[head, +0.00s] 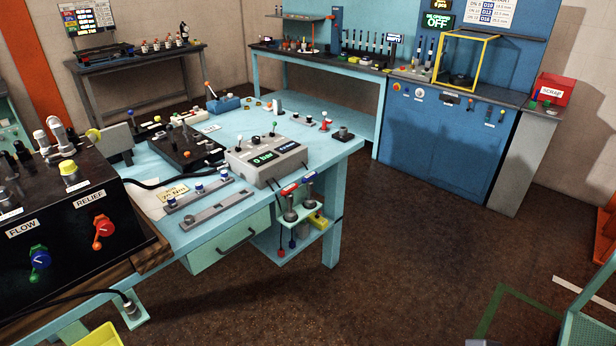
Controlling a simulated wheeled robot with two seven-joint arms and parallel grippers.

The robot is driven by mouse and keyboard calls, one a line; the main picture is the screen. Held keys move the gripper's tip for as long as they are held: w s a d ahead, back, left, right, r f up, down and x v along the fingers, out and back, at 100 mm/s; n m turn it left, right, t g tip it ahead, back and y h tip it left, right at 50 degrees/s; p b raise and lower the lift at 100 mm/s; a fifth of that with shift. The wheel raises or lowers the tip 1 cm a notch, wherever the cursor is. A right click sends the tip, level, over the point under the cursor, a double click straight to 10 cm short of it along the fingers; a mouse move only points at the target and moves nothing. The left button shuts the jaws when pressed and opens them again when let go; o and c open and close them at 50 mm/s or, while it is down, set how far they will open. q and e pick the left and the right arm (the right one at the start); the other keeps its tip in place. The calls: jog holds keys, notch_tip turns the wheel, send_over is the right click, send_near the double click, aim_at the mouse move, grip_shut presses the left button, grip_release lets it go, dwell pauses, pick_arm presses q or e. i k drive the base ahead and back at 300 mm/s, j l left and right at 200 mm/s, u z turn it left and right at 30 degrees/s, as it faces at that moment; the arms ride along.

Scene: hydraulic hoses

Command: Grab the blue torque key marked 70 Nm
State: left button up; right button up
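A tool with a blue top (309,177) stands upright in a small side rack (283,254) at the right end of the light-blue bench (320,160). A similar tool with a red top (289,188) stands just left of it. Any marking on either is too small to read. A yellow card (173,193) that seems to read 70 Nm lies on the bench, left of the long grey bars. Neither of my grippers is in view.
A grey box with a green display (264,160) sits on the bench right behind the rack. A black panel with FLOW and RELIEF knobs (75,215) fills the left front. A blue cabinet (445,130) stands at the back.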

aim_at(309, 202)
jog(key=i+j+z, duration=0.15)
jog(key=i+z, duration=0.15)
jog(key=i, duration=0.25)
jog(key=i+j+z, duration=0.25)
jog(key=i, duration=0.3)
jog(key=i+j+z, duration=0.3)
jog(key=i+j, duration=0.1)
jog(key=i, duration=0.1)
